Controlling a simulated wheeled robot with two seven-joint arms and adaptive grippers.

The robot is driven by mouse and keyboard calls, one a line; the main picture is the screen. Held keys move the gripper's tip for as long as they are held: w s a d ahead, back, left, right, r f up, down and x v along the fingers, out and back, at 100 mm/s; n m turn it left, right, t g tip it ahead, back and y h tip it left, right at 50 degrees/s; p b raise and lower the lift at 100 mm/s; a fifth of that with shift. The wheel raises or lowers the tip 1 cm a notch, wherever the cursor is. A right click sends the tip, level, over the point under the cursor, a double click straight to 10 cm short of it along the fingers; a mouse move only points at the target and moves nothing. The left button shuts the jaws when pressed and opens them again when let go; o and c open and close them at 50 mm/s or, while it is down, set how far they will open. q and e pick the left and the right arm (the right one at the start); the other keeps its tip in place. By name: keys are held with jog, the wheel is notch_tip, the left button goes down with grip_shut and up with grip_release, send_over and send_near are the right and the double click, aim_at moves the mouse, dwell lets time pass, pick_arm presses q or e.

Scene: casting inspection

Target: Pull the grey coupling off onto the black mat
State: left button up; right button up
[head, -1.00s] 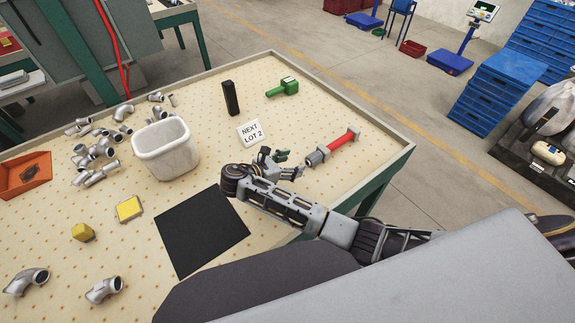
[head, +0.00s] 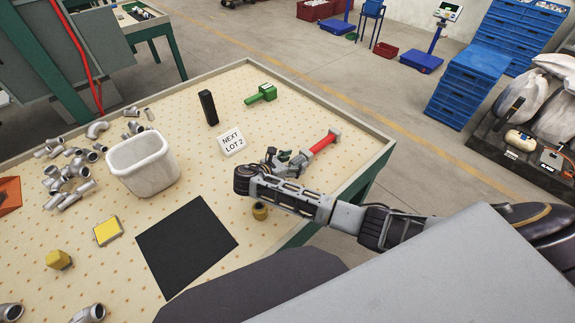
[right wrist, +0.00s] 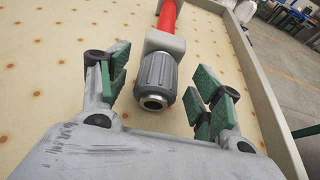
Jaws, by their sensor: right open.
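The grey coupling (right wrist: 157,80), ribbed with a metal ring at its open end, sits on the end of a red bar (right wrist: 168,15). The bar (head: 323,143) lies on the table near its right edge in the head view, where my gripper largely hides the coupling. My right gripper (head: 288,159) is open at the coupling. In the right wrist view its green-padded fingers (right wrist: 164,88) stand on either side of the coupling, with gaps showing. The black mat (head: 187,246) lies bare on the table, nearer and to the left. My left gripper is not in view.
A white bin (head: 143,164) stands left of centre, with metal pipe fittings beside it. A sign (head: 232,143), a black block (head: 208,108) and a green tool (head: 262,94) lie beyond my gripper. A small yellow-brown piece (head: 260,211) stands by my right forearm. A raised rim (head: 357,174) edges the table.

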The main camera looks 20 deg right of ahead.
jog(key=shift+x, duration=0.9)
jog(key=c, duration=1.2)
jog(key=shift+s+a+p, duration=0.3)
jog(key=shift+a+p, duration=0.3)
jog(key=shift+a, duration=0.2)
jog(key=shift+s+a+p, duration=0.3)
jog(key=shift+a+p, duration=0.25)
jog(key=shift+a, duration=0.3)
jog(key=shift+s+a, duration=0.1)
jog(key=shift+a, duration=0.2)
jog(key=shift+s+a+p, duration=0.15)
jog(key=shift+a+p, duration=0.2)
jog(key=shift+a, duration=0.1)
jog(key=shift+s+a+p, duration=0.2)
jog(key=shift+a+p, duration=0.1)
jog(key=shift+a, duration=0.15)
jog(key=shift+s+a+p, duration=0.3)
jog(key=shift+a+p, duration=0.1)
jog(key=shift+a, duration=0.45)
